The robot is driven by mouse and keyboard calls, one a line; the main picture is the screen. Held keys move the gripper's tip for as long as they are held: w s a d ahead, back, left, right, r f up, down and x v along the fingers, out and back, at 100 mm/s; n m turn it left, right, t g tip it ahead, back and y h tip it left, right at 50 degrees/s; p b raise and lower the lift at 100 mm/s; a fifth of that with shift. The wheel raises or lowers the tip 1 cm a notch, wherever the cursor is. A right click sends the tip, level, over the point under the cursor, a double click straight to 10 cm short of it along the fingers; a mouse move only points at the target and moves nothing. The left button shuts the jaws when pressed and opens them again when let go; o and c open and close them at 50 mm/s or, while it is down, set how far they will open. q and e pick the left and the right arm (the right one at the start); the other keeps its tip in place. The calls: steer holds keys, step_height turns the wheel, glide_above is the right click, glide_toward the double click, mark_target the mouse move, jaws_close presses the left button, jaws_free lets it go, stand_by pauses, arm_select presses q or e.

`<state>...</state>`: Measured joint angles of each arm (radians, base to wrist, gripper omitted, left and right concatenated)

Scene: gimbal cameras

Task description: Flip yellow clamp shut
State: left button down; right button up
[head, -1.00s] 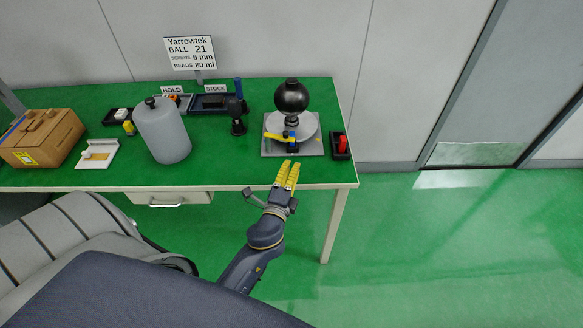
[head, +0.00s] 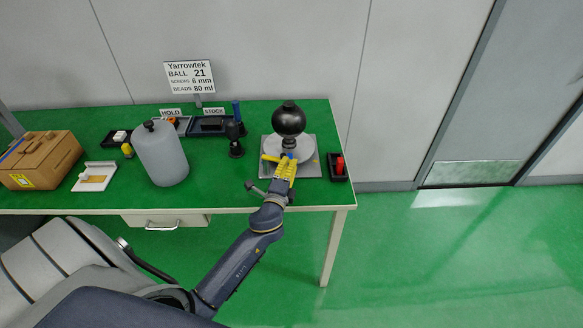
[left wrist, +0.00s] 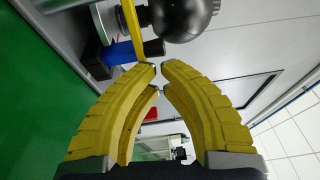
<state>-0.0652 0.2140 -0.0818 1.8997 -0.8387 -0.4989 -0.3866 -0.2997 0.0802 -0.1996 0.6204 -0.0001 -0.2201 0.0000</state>
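The yellow clamp shows in the head view as a yellow lever (head: 269,158) on a grey plate (head: 312,171), in front of a black ball (head: 289,118). Its lever points left, and a blue part is beside it. In the left wrist view the yellow lever (left wrist: 131,29) is a straight bar beyond the fingers, near a blue cylinder (left wrist: 119,52) with a black end. My left gripper (head: 288,160) is at the front of the clamp and hides part of it. Its yellow fingertips (left wrist: 159,70) nearly meet, with nothing seen between them. My right gripper is not in view.
A red item in a black tray (head: 339,174) is right of the plate. A black upright tool (head: 235,140) stands to the left, then a grey bottle (head: 161,155), a white tray (head: 84,184) and a cardboard box (head: 40,160).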

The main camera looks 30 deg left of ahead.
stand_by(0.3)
arm_select(q)
steer(key=shift+w+a+n+y, duration=0.15)
steer(key=shift+w+n+y, duration=0.15)
steer(key=shift+w+y, duration=0.4)
steer(key=shift+w+a+n+y, duration=0.1)
steer(key=shift+w+n+y, duration=0.3)
steer(key=shift+w, duration=0.5)
